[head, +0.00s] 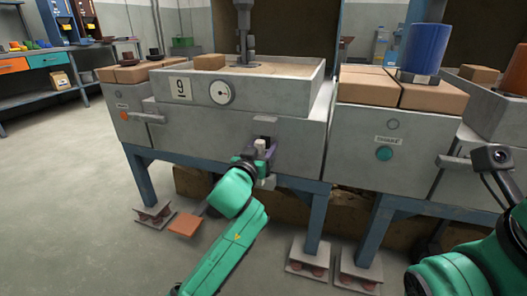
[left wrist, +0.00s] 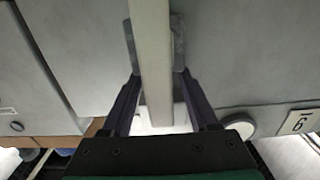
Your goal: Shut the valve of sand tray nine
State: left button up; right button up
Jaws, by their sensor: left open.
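Sand tray nine (head: 165,108) is a grey metal tray of sand with a "9" plate (head: 180,88) and a round dial (head: 221,92) on its front. In the left wrist view a long pale bar (left wrist: 152,75), which looks like the valve's lever, runs between the fingers of my left gripper (left wrist: 154,45). In the head view my left gripper (head: 262,150) is at the cabinet front below the tray. It is open, with one finger on each side of the bar. The gripper hides much of the valve there. My right arm shows at the lower right; its fingers do not show.
A lever with an orange end (head: 125,116) is on the left cabinet. The right cabinet has a teal button (head: 384,153) and a grey lever (head: 453,161). A blue cylinder (head: 425,47) stands on top. An orange pedal (head: 186,224) is near the floor. Floor at left is clear.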

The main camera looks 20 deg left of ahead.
pick_arm(q)
jog(key=shift+w, duration=0.25)
grip_shut()
dwell(1.3)
